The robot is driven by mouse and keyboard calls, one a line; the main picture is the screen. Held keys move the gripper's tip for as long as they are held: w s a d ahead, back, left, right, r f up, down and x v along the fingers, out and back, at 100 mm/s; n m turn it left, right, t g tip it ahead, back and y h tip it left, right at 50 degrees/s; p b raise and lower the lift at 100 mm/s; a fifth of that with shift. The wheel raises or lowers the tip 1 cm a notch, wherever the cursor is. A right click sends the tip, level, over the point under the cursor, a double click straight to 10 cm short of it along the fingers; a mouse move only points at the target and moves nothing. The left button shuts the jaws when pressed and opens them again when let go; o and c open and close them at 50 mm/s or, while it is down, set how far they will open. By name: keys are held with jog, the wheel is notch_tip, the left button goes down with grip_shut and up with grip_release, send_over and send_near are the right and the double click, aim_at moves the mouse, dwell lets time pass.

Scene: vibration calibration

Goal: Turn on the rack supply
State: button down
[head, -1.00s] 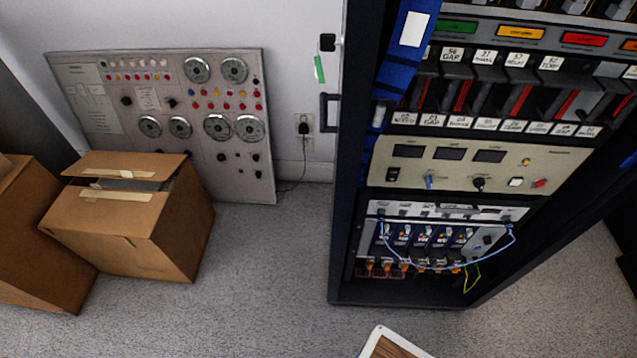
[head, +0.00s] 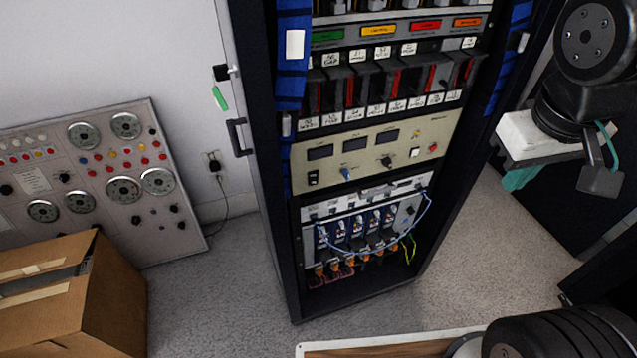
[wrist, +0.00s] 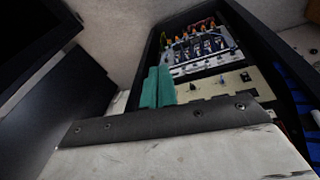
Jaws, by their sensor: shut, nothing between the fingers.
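The rack supply is a beige panel (head: 372,170) in the open rack, with three dark displays, a black rocker switch (head: 313,178) at its left end, a blue knob (head: 346,174), a black knob (head: 387,162), and white and red buttons (head: 433,148) at its right. The displays look dark. My gripper (head: 518,179), with teal fingers, is right of the rack, apart from the panel. In the wrist view its teal fingers (wrist: 157,88) are together and empty, and part of the beige panel (wrist: 222,86) shows upside down beyond them. The rocker's position is too small to tell.
The rack's open door (head: 245,130) with a handle stands at the left. Wired modules (head: 357,228) with loose cables sit below the panel. A cardboard box (head: 75,300) and a gauge panel (head: 95,180) are farther left. Carpet (head: 480,265) right of the rack is clear.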

aim_at(314, 179)
jog(key=w+a+f+n+t, duration=0.1)
jog(key=w+f+n+t, duration=0.3)
jog(key=w, duration=0.6)
jog(key=w+a+f+n+t, duration=0.15)
jog(key=w+n, duration=0.35)
jog(key=w, duration=0.5)
jog(key=s+a+f+n+g+y, duration=0.1)
jog(key=a+f+n+g+y, duration=0.1)
jog(key=a+f+n, duration=0.3)
jog(key=s+a+f+n+g+y, duration=0.1)
jog(key=a+f+n+y, duration=0.4)
jog(key=a, duration=0.6)
jog(key=shift+s+a+f+g, duration=0.25)
jog(key=shift+s+f+g, duration=0.1)
jog(key=shift+f, duration=0.35)
jog(key=w+a+f, duration=0.5)
jog(key=w+f, duration=0.2)
jog(key=f, duration=0.1)
jog(key=shift+a+f, duration=0.35)
jog(key=shift+a, duration=0.05)
jog(key=shift+w, duration=0.1)
